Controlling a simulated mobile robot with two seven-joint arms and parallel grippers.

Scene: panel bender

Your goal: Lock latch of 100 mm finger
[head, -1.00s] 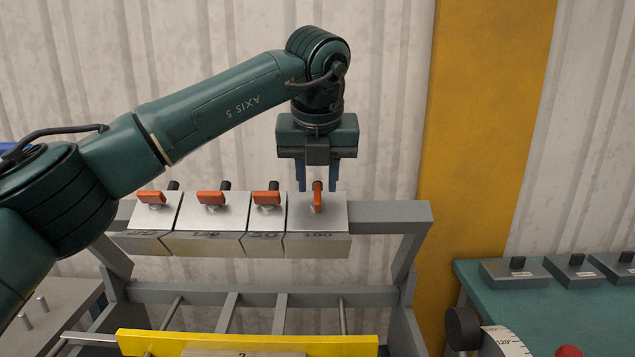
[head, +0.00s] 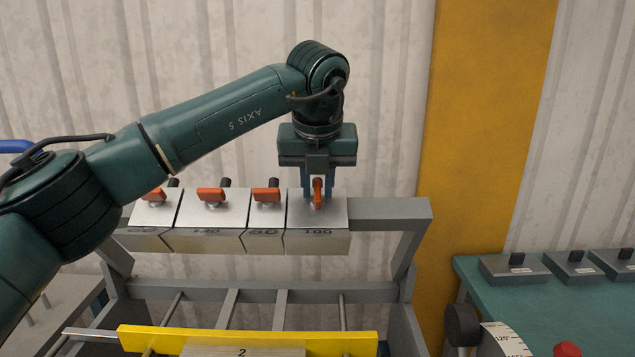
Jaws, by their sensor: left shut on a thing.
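The 100 mm finger (head: 303,219) is the rightmost of the silver blocks on the grey beam, with "100" on its front face. Its orange latch (head: 318,198) points toward the camera, across the direction of the other latches. My left gripper (head: 318,190) comes down from above with its blue fingers closed around this latch. The other fingers' orange latches (head: 211,195) lie sideways, along the beam. My right gripper is not in view.
The grey beam (head: 390,212) is bare to the right of the fingers. A yellow bar (head: 340,342) lies below in front. At right, a green table (head: 530,300) carries several grey blocks. A yellow column (head: 480,120) stands behind.

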